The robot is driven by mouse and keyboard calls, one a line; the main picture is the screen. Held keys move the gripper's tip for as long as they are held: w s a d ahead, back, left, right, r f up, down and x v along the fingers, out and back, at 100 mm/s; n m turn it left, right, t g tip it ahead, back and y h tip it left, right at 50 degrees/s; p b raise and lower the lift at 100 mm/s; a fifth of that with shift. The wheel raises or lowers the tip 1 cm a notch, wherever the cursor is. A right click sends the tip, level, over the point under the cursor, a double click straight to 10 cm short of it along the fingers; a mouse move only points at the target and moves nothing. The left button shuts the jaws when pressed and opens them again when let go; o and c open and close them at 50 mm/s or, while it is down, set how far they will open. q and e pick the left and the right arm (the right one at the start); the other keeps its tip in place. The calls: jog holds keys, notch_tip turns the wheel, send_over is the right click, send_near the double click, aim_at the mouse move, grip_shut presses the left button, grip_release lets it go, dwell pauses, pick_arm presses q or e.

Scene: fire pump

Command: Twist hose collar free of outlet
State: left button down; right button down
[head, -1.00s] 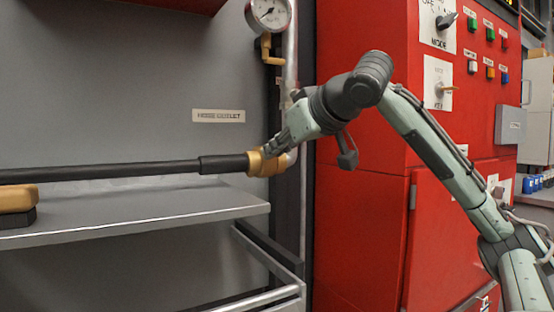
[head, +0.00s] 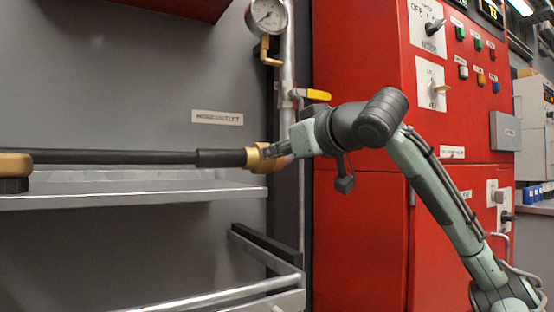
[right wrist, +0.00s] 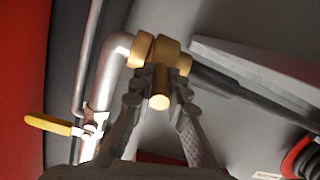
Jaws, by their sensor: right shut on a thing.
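The brass hose collar (head: 253,157) joins the black hose (head: 130,157) to the silver outlet pipe in the head view. In the right wrist view the collar (right wrist: 172,50) sits against the bent outlet pipe (right wrist: 118,55), with a brass lug (right wrist: 159,101) pointing towards the camera. My right gripper (head: 272,152) comes from the right and is shut on the collar at this lug. In the right wrist view its fingers (right wrist: 160,80) lie on both sides of the lug. The fingers hide part of the collar. My left gripper is not in view.
A yellow-handled valve (head: 317,95) sits on the pipe above the collar, close to my right wrist. A gauge (head: 267,14) is higher up. A grey shelf (head: 130,198) runs below the hose. A red cabinet (head: 360,220) stands behind my right arm.

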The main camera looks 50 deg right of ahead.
dwell(0.3)
jog(key=c, duration=1.5)
grip_release()
jog(key=shift+s, duration=0.1)
jog(key=v, duration=1.2)
jog(key=shift+f, duration=0.2)
